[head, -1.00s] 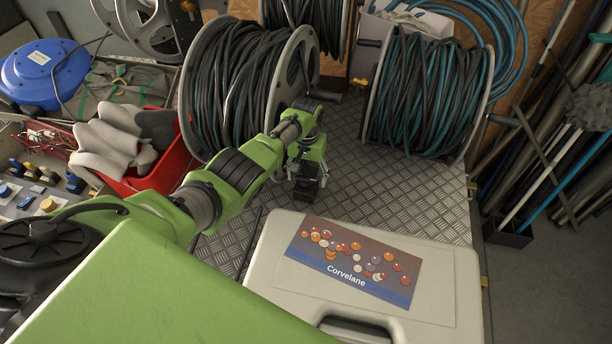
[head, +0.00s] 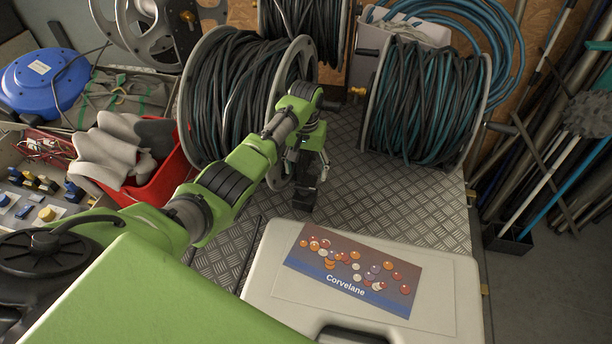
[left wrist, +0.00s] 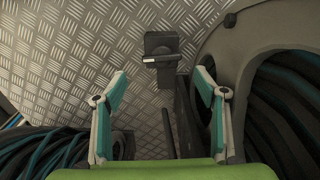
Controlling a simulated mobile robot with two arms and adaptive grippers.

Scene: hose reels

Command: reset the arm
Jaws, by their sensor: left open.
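My left arm reaches in from the left in the head view. Its gripper (head: 304,196) points down in front of the large reel of dark hose (head: 232,105), above the metal tread-plate floor (head: 400,200). In the left wrist view the two fingers of the left gripper (left wrist: 160,92) stand wide apart with nothing between them. Beyond the fingertips is a small dark block-like part (left wrist: 161,58) on the tread plate. My right gripper shows in no view.
A pale Corvelane case (head: 450,290) lies in front. A teal-and-black hose reel (head: 425,105) stands at the back right. A red bin (head: 165,180) with gloves and a blue cable drum (head: 45,80) are at the left. Poles (head: 550,150) lean at the right.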

